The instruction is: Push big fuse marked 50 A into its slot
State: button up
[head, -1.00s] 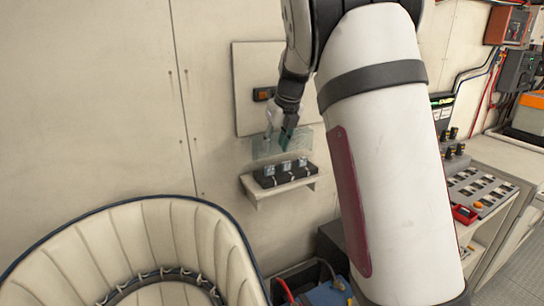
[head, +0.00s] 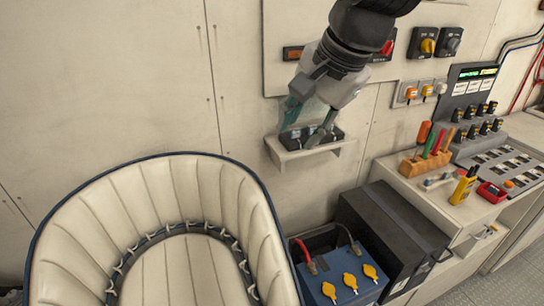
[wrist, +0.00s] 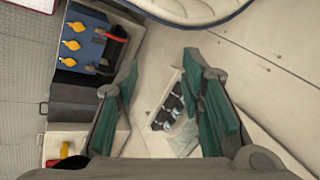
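A dark fuse block (head: 334,134) sits on a small white wall shelf (head: 290,157), with a clear cover (head: 317,112) raised behind it. In the wrist view the block (wrist: 166,112) shows dark slots and small pale, clear-looking fuses (wrist: 168,123). No 50 A marking is legible, and I cannot tell how deep any fuse sits. My gripper (head: 302,132) is over the front of the block and hides part of it. Its green-padded fingers stand wide apart with nothing between them in the wrist view (wrist: 163,62). Contact with the block cannot be told.
A cream padded seat (head: 170,230) stands at the left front. A blue battery (head: 345,280) with yellow caps and a dark box (head: 390,240) are below the shelf. A tool-covered counter (head: 440,200) is at the right. Switches (head: 428,46) line the wall above.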

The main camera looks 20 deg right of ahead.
jog(key=s+a+f+n, duration=0.1)
jog(key=s+f+n, duration=0.1)
jog(key=s+n, duration=0.3)
jog(key=s+a+f+n+h, duration=0.1)
jog(key=s+a+f+n, duration=0.1)
jog(key=s+n, duration=0.4)
jog(key=shift+s+n+t, duration=0.3)
jog(key=shift+n, duration=0.5)
